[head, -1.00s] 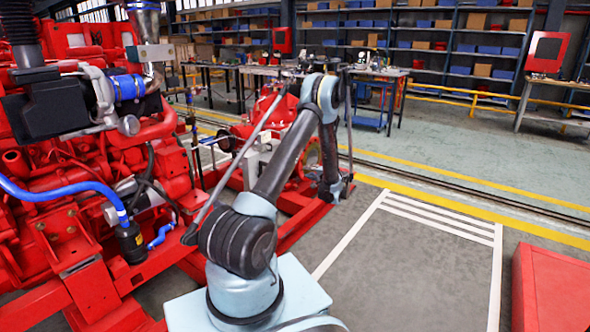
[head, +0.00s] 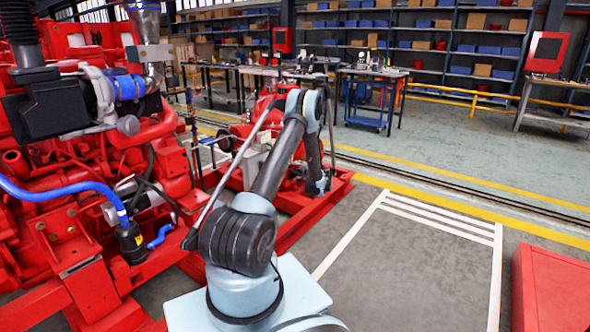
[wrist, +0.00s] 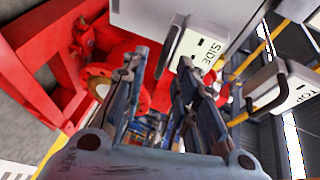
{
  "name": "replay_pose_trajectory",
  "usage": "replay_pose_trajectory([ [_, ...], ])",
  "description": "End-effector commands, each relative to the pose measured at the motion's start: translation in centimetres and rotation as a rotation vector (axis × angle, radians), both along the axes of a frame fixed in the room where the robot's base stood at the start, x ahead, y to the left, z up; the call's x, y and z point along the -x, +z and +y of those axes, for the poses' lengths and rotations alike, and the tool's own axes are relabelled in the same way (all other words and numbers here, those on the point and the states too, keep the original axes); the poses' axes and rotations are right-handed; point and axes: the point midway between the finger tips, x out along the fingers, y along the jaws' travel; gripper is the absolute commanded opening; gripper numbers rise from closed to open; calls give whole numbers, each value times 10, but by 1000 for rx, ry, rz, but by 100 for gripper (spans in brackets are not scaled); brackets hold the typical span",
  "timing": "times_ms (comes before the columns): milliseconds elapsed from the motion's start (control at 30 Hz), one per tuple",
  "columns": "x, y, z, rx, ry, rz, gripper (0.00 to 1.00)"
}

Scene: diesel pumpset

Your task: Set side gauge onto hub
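The side gauge (wrist: 197,52) is a pale block marked SIDE with a dark handle (wrist: 171,45), in the upper middle of the wrist view. My gripper (wrist: 163,60) is open, its two dark fingers spread apart. The handle lies just beyond and between the fingertips; I cannot tell if they touch it. A red round part with a pale centre (wrist: 102,90), possibly the hub, is partly hidden behind the left finger. In the head view my arm's far end (head: 318,185) is over the red base frame, and the fingers cannot be made out.
A second pale block marked TOP (wrist: 290,95), with a dark handle, is at the right of the wrist view. The red engine (head: 70,190) fills the left of the head view. A red box (head: 550,290) stands at lower right. The marked grey floor (head: 400,265) is clear.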

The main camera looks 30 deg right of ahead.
Motion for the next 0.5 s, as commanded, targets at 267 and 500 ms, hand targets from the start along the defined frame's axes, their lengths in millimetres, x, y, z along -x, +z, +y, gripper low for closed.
replay_pose_trajectory([
  [267, -27, -6, 0, 0, 1, 0, 28],
  [500, -31, -6, 0, 0, 0, 0, 28],
])
